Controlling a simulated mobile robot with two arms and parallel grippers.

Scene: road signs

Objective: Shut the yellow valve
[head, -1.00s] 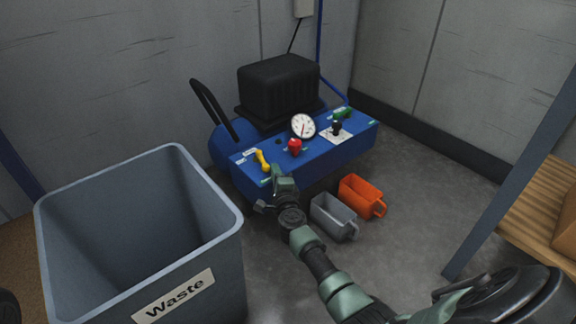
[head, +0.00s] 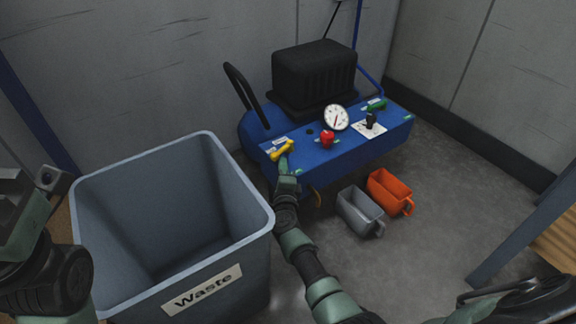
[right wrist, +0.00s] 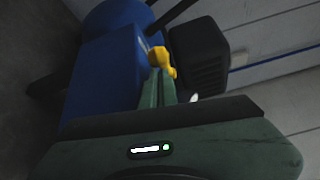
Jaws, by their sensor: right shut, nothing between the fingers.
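The yellow valve (head: 281,150) is a small handle on the top left of the blue compressor (head: 340,155). Its handle lies slanted, with its right end higher in the head view. My right gripper (head: 285,163) is shut and empty, its tips close below the handle's right part. In the right wrist view the closed fingers (right wrist: 158,86) point at the yellow valve (right wrist: 158,57); I cannot tell whether they touch it. My left gripper (head: 40,195) shows partly at the left edge; its fingertips are not clear.
A grey waste bin (head: 262,212) stands in front, left of my right arm. A red knob (head: 327,139), a gauge (head: 336,117) and a green valve (head: 376,105) are on the compressor. Grey (head: 358,208) and orange (head: 388,191) containers sit on the floor to the right.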

